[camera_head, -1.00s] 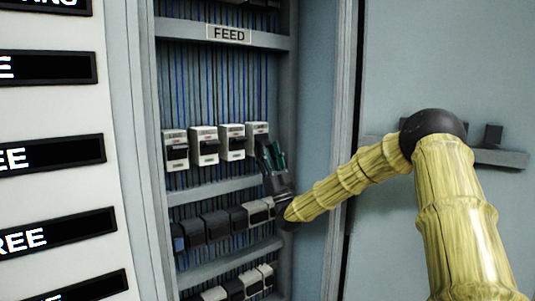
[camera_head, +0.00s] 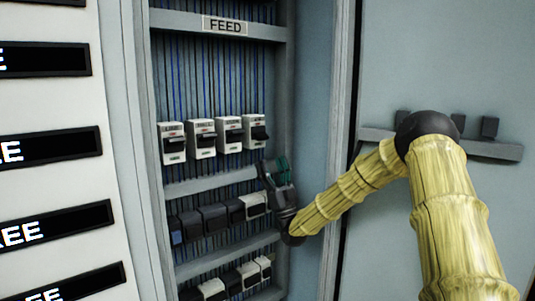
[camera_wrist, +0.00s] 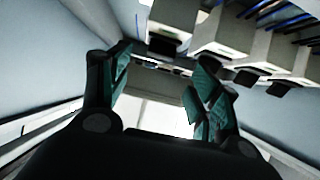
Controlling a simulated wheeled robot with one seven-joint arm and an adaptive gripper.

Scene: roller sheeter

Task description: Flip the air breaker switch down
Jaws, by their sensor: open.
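A row of several white breakers with dark switch handles sits in the open cabinet under the FEED label. The rightmost breaker (camera_head: 255,124) has its dark handle sticking out at mid-height. Its lettering is too small to read, so I cannot tell which one is the air breaker. My gripper (camera_head: 273,170) is open and empty just below the rightmost breaker, apart from it. In the wrist view my gripper (camera_wrist: 161,85) shows its two green-lined fingers spread, with the nearest breaker (camera_wrist: 178,17) above and between them.
A lower row of dark and pale breakers (camera_head: 213,217) lies left of my gripper, close by. The cabinet's right side wall (camera_head: 310,110) and frame stand close to the right of my gripper. Grey rails (camera_head: 210,187) cross below the upper breakers.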

